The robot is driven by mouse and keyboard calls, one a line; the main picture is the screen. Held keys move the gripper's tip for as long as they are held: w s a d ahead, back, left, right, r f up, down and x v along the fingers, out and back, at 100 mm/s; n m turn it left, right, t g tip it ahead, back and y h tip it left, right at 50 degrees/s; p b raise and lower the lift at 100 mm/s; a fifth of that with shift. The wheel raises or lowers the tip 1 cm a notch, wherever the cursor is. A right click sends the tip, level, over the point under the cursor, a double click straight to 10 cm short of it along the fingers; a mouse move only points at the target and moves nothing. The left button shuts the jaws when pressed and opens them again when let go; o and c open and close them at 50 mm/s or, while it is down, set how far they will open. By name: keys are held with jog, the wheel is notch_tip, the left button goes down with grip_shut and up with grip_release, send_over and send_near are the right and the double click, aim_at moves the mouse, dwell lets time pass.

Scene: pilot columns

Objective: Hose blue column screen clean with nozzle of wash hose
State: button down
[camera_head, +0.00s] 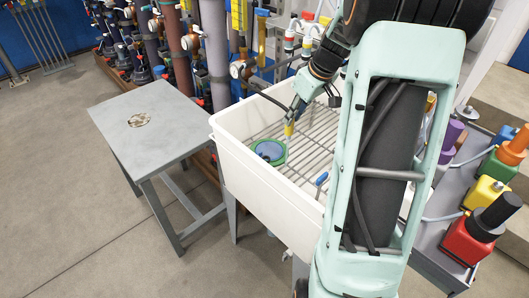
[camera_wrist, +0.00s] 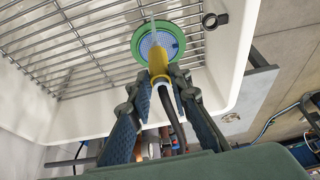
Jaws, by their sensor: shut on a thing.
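The column screen, a blue disc in a green ring (camera_head: 268,151), lies on the wire rack inside the white sink, near its left wall. In the wrist view the screen (camera_wrist: 172,42) shows a pale mesh face. My gripper (camera_head: 294,113) is shut on the yellow nozzle (camera_wrist: 158,66), which also shows in the head view (camera_head: 289,130). The nozzle is above the rack, beside the screen in the head view, and overlaps the screen's lower edge in the wrist view. A thin pale streak runs from its tip across the screen. The dark hose trails behind between my fingers.
The white sink (camera_head: 228,139) has raised walls around the rack (camera_head: 318,140). A small blue-handled item (camera_head: 322,179) lies at its right. A grey table (camera_head: 165,125) stands left. Pipes and columns (camera_head: 213,45) line the back. Colored bottles (camera_head: 483,228) stand in a grey tray at right.

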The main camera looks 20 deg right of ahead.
jog(key=shift+s+d+r, duration=0.1)
jog(key=shift+s+d, duration=0.15)
jog(key=shift+d, duration=0.3)
jog(key=shift+r+p, duration=1.55)
jog(key=shift+r, duration=1.1)
jog(key=s+a+b, duration=0.3)
jog(key=s+a, duration=0.1)
jog(key=a, duration=0.4)
jog(key=shift+a+f, duration=0.15)
jog(key=shift+a, duration=0.25)
jog(key=shift+s+f, duration=0.1)
jog(key=shift+f, duration=0.1)
